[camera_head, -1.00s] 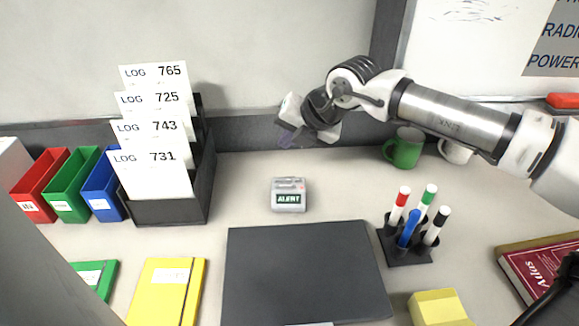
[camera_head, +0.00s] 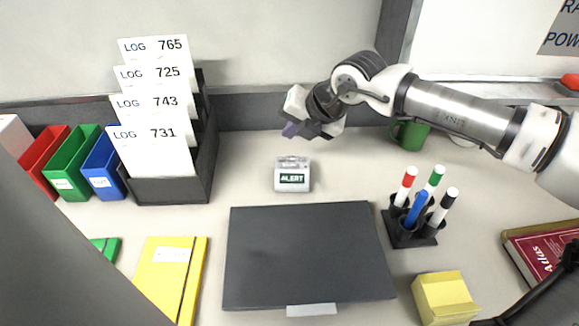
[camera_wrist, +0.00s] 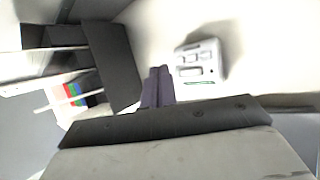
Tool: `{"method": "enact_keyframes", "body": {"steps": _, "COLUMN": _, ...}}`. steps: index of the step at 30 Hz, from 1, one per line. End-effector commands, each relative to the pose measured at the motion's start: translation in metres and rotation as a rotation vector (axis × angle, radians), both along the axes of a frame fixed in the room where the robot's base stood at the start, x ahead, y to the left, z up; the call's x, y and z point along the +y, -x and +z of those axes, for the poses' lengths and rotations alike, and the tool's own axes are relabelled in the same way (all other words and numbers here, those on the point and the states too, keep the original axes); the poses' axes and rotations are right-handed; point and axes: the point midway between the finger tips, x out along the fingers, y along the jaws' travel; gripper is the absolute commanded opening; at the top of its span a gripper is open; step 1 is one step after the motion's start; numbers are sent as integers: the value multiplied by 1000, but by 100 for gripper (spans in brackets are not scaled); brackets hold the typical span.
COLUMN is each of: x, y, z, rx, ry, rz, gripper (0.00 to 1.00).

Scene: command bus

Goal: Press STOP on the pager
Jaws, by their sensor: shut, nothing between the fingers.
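The pager (camera_head: 292,175) is a small light-grey box on the desk. Its dark front display reads ALERT. It stands behind the dark flat pad. In the wrist view the pager (camera_wrist: 200,64) shows its top with several small buttons and a green strip; the button labels are too small to read. My gripper (camera_head: 290,130) is above and behind the pager in the head view, apart from it. In the wrist view the closed dark fingers of my gripper (camera_wrist: 158,75) are empty and lie just left of the pager.
A black file rack (camera_head: 178,190) with LOG cards stands left of the pager. A dark pad (camera_head: 308,258) lies in front. A marker holder (camera_head: 410,238) is at the right, and a green mug (camera_head: 410,134) is behind it. The desk around the pager is clear.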

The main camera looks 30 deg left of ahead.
Motion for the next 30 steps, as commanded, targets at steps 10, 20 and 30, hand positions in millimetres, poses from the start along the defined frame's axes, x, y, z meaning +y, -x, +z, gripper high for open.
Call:
{"method": "enact_keyframes", "body": {"steps": 10, "x": -4, "y": 6, "z": -49, "rx": -1, "ry": 0, "rz": -1, "gripper": 0}}
{"method": "enact_keyframes", "body": {"steps": 20, "x": -5, "y": 7, "z": -50, "rx": 0, "ry": 1, "rz": -1, "gripper": 0}}
{"method": "enact_keyframes", "body": {"steps": 30, "x": -5, "y": 7, "z": -50, "rx": 0, "ry": 1, "rz": -1, "gripper": 0}}
